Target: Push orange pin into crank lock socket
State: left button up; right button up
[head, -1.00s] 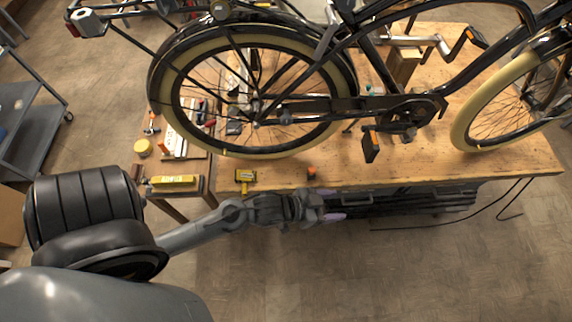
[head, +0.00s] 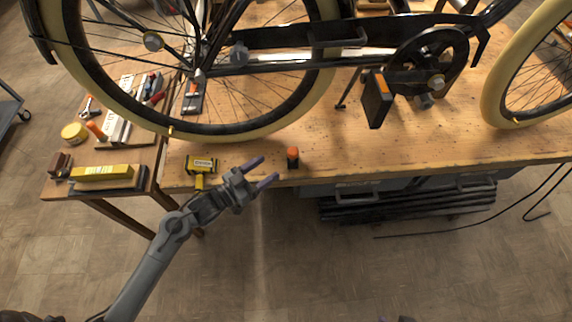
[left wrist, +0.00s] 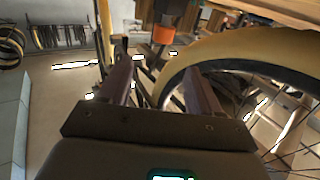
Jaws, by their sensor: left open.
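The orange pin (head: 292,157), a dark body with an orange top, stands upright near the front edge of the wooden bench. My left gripper (head: 267,170) is open and empty just left of the pin, its two purple fingers pointing toward it, not touching. In the left wrist view the orange top (left wrist: 164,36) shows ahead, between and beyond the open fingers (left wrist: 160,82). The bike's crank (head: 432,65) is at the upper right; I cannot make out its lock socket. A small purple and grey piece at the bottom edge of the head view may be my right gripper (head: 395,319).
The bike's rear wheel (head: 225,132) and black pedal (head: 376,100) stand above the bench.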

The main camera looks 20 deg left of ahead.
aim_at(293, 150)
pick_arm(q)
jog(key=x, duration=0.2)
jog(key=b+x, duration=0.1)
jog(key=x, duration=0.1)
jog(key=f+b+x, duration=0.1)
jog(key=x, duration=0.1)
jog(key=shift+a, duration=0.1)
jog(key=shift+w+f+b, duration=0.1)
jog(key=shift+w+b, duration=0.2)
jog(key=shift+w, duration=0.1)
jog(key=b+x, duration=0.1)
jog(key=x, duration=0.2)
jog(key=shift+w+d, duration=0.15)
jog(key=shift+d, duration=0.1)
jog(key=shift+w+d, duration=0.25)
jog(key=shift+w, duration=0.3)
pick_arm(e)
notch_tip(293, 150, down, 5)
jog(key=shift+r, duration=0.1)
jog(key=shift+a, duration=0.1)
pick_arm(q)
jog(key=c, duration=1)
